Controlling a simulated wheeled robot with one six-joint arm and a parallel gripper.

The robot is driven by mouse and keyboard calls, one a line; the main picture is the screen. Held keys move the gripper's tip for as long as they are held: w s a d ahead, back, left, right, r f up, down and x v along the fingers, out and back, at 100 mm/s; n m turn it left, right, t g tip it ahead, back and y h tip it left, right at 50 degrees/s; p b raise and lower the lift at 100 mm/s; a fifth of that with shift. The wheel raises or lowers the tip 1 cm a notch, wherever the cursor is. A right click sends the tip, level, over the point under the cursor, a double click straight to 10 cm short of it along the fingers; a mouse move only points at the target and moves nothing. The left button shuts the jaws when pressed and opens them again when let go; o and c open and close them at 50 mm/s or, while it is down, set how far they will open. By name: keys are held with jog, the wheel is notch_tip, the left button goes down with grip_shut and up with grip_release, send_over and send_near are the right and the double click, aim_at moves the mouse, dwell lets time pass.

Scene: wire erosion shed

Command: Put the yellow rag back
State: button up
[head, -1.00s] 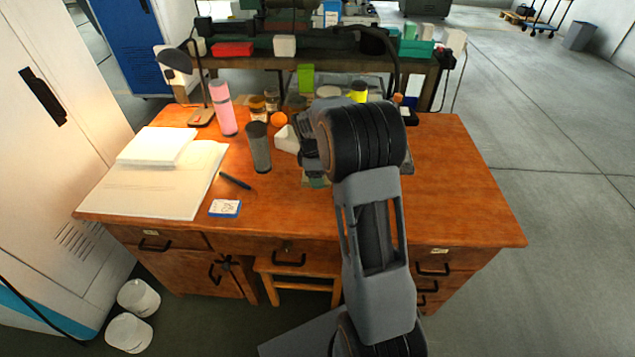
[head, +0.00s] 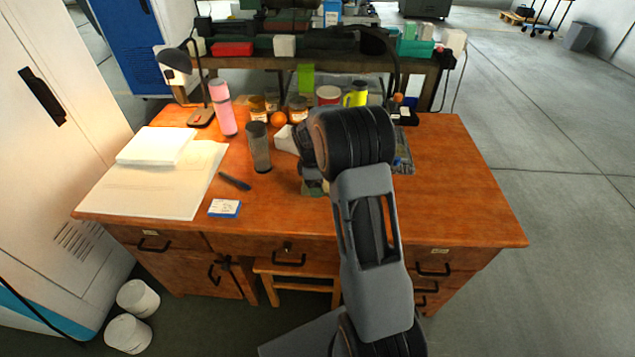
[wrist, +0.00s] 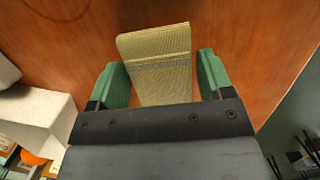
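The yellow rag (wrist: 158,62) is a pale yellow, folded, woven cloth over the brown wooden desk (wrist: 255,45) in the wrist view. My gripper (wrist: 163,82) has two green fingers spread wide, one on each side of the rag. Narrow gaps seem to show between the rag and both fingers, and the lower part of the rag is hidden behind the gripper body. In the head view my wrist hides most of my gripper (head: 312,180). A small pale greenish patch, likely the rag (head: 313,189), shows below it on the desk (head: 450,200).
A dark tumbler (head: 259,148), a white object (head: 285,140) and an orange ball (head: 278,119) stand left of my wrist. Jars and a yellow mug (head: 357,94) stand behind. A blue-white box (head: 225,208) and a pen (head: 235,181) lie front left. The desk's right side is clear.

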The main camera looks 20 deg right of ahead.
jog(key=shift+o, duration=1.4)
jog(key=shift+r, duration=0.15)
notch_tip(320, 180, up, 11)
jog(key=a+p, duration=0.1)
jog(key=a, duration=0.1)
jog(key=s+a+r+m+t, duration=0.2)
jog(key=s+a+r+m, duration=0.35)
jog(key=s, duration=0.35)
jog(key=s+a+f+m+t+y, duration=0.1)
jog(key=s+a+m, duration=0.1)
jog(key=s, duration=0.4)
jog(key=s+a+f+m, duration=0.1)
jog(key=s+m, duration=0.3)
jog(key=s, duration=0.2)
jog(key=shift+s+a+t+y, duration=0.3)
jog(key=shift+a+t+y, duration=0.05)
jog(key=shift+t+y, duration=0.05)
jog(key=shift+m, duration=0.25)
